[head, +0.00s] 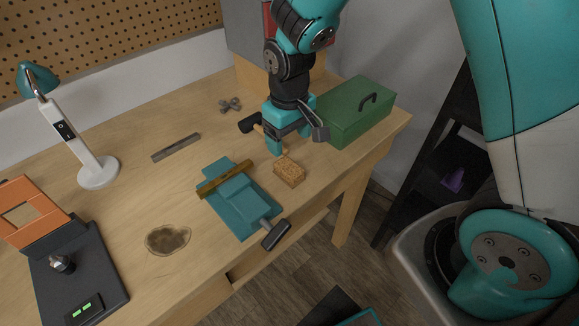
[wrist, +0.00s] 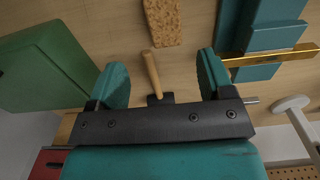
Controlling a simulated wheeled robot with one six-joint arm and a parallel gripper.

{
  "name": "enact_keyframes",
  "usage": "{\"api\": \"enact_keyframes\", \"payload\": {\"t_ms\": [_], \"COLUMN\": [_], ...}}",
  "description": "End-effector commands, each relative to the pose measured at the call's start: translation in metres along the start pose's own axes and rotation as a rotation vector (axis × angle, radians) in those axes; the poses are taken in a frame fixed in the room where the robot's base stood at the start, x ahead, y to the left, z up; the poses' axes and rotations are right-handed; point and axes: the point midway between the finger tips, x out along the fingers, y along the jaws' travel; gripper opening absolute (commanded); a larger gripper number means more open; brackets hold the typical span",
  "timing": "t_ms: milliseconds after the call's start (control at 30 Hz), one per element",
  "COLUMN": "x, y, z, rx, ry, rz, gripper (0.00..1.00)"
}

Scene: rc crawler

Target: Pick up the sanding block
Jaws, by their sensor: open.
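The sanding block is a speckled cork-brown block (head: 289,171) lying on the workbench, close to its front edge. It also shows at the top of the wrist view (wrist: 163,20), cut off by the frame edge. My gripper (head: 291,143) is open and points down just behind the block in the head view. In the wrist view my two teal fingers (wrist: 162,75) stand wide apart, and the block is ahead of them, apart from both. A hammer with a wooden handle (wrist: 152,73) lies between the fingers in that view; its head is partly hidden by my gripper.
A teal vise (head: 240,200) with a brass-coloured bar is left of the block. A green toolbox (head: 355,112) stands close on the right. A metal bar (head: 176,147), a white lamp (head: 99,172) and a brown stain (head: 168,239) are farther left.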

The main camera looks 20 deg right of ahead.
Motion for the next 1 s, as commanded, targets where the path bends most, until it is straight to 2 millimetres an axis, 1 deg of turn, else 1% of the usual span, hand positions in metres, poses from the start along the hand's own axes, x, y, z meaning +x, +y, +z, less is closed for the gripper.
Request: {"api": "enact_keyframes", "payload": {"t_ms": [33,133,200,367,567,600,700,800,967,1000], "x": [0.009,0.025,0.031,0.040,0.066,0.073,0.083,0.087,0.088,0.088], "y": [0.000,0.000,0.000,-0.001,-0.008,-0.007,-0.007,-0.007,-0.007,-0.007], "z": [0.001,0.001,0.001,0.002,0.008,0.007,0.007,0.006,0.006,0.006], "rx": [0.000,0.000,0.000,0.000,-0.001,0.001,0.001,0.001,0.000,0.000], "ry": [-0.006,-0.004,-0.001,-0.001,-0.005,-0.003,-0.001,0.000,0.002,0.002], "rz": [-0.001,-0.001,-0.001,-0.001,-0.001,-0.001,-0.001,-0.001,-0.001,-0.001], "gripper": [0.74,0.74,0.74,0.74,0.74,0.74,0.74,0.74,0.74,0.72]}}
